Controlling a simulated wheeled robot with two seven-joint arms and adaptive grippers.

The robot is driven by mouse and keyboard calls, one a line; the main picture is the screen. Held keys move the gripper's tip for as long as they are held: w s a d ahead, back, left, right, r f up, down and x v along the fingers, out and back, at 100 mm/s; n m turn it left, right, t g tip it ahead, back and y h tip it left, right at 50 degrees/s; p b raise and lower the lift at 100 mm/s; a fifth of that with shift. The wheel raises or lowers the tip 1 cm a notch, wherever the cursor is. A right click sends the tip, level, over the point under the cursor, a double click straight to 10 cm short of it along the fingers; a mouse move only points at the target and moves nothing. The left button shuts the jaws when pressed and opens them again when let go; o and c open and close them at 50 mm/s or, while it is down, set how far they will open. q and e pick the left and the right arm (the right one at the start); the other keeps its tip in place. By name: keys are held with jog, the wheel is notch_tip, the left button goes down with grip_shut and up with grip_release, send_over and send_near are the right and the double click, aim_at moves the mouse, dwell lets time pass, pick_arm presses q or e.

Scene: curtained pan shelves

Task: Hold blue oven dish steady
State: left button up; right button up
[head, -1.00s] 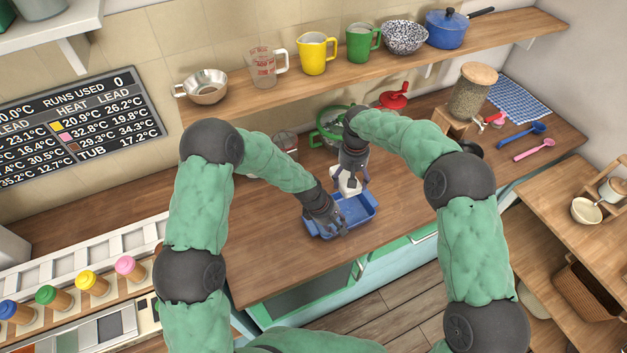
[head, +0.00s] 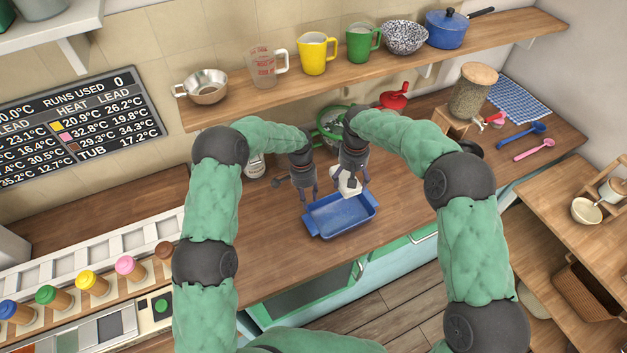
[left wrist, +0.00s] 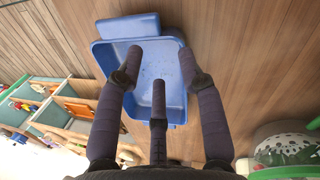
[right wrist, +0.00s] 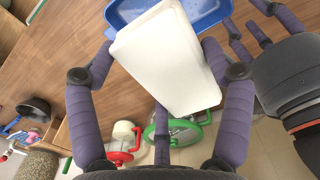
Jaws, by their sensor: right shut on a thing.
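The blue oven dish (head: 341,218) lies upright on the wooden counter. It also shows in the left wrist view (left wrist: 137,28), with tiny specks on its floor. My left gripper (head: 307,196) is open and empty, above the dish's back left edge. Its spread fingers (left wrist: 160,70) do not close on the dish. My right gripper (head: 350,181) is shut on a white block (head: 346,183) at the dish's back edge. The block fills much of the right wrist view (right wrist: 165,58), with fingers on both sides. Whether it touches the dish is unclear.
Behind the grippers stand a green-rimmed device (head: 328,124) and a red-handled one (head: 393,97). A dispenser jar (head: 472,92) stands to the right. A shelf (head: 290,90) with jugs and bowls overhangs the counter. The counter left of the dish (head: 265,240) is clear.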

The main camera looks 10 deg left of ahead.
aim_at(316, 209)
pick_arm(q)
jog(key=w+d+r+m, duration=0.2)
jog(key=w+r+m, duration=0.1)
jog(key=w+r, duration=0.1)
jog(key=shift+m+t+y, duration=0.3)
jog(key=shift+t, duration=0.1)
jog(key=f, duration=0.8)
jog(key=s+f, duration=0.1)
jog(key=f, duration=0.3)
jog(key=shift+d, duration=0.25)
grip_shut()
